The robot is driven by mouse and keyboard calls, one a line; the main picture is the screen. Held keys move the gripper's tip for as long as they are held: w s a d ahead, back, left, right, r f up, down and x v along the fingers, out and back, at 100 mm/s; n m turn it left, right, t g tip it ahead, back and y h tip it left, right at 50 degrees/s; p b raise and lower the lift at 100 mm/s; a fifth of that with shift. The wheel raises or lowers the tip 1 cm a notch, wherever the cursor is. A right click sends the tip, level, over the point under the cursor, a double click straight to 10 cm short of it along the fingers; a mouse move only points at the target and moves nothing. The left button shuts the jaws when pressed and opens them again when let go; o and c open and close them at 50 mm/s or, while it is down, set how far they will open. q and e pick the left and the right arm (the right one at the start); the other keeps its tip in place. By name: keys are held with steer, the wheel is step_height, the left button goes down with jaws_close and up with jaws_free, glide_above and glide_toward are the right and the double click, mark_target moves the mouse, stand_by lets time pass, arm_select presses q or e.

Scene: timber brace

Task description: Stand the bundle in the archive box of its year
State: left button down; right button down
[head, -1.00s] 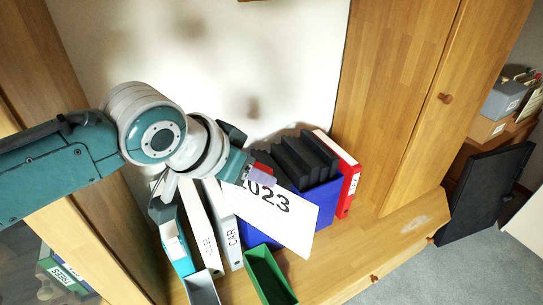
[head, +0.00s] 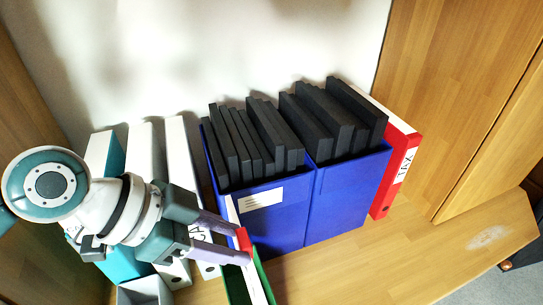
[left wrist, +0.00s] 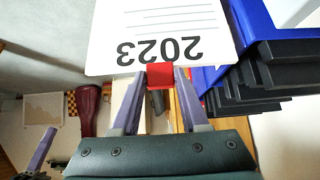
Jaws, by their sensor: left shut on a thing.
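The bundle (left wrist: 160,35) is a white stack with lines of print and a large "2023", upside down in the left wrist view. My left gripper (left wrist: 160,88) is shut on its red clip (left wrist: 160,76). In the head view the left gripper (head: 245,243) and the bundle (head: 257,283), seen nearly edge-on, are in front of the left blue archive box (head: 280,220). That box has a white label (head: 262,199), too small to read. A second blue archive box (head: 348,195) stands against its right side. A purple finger (left wrist: 40,150), apparently of my right gripper, shows low left.
Black folders (head: 250,140) fill much of both boxes. White and teal binders (head: 145,150) stand left of them, a red binder (head: 397,170) right. A green tray (head: 235,285) and a grey tray (head: 145,292) are in front. Bare wooden top (head: 400,250) lies at front right.

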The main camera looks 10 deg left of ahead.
arm_select(q)
steer(key=shift+s, duration=0.1)
stand_by(0.3)
step_height(320, 180, down, 5)
steer(key=b, duration=0.4)
stand_by(1.1)
step_height(320, 180, down, 12)
steer(key=b, duration=1.1)
steer(key=shift+b, duration=0.35)
stand_by(1.2)
jaws_free()
steer(key=shift+f, duration=0.1)
stand_by(0.5)
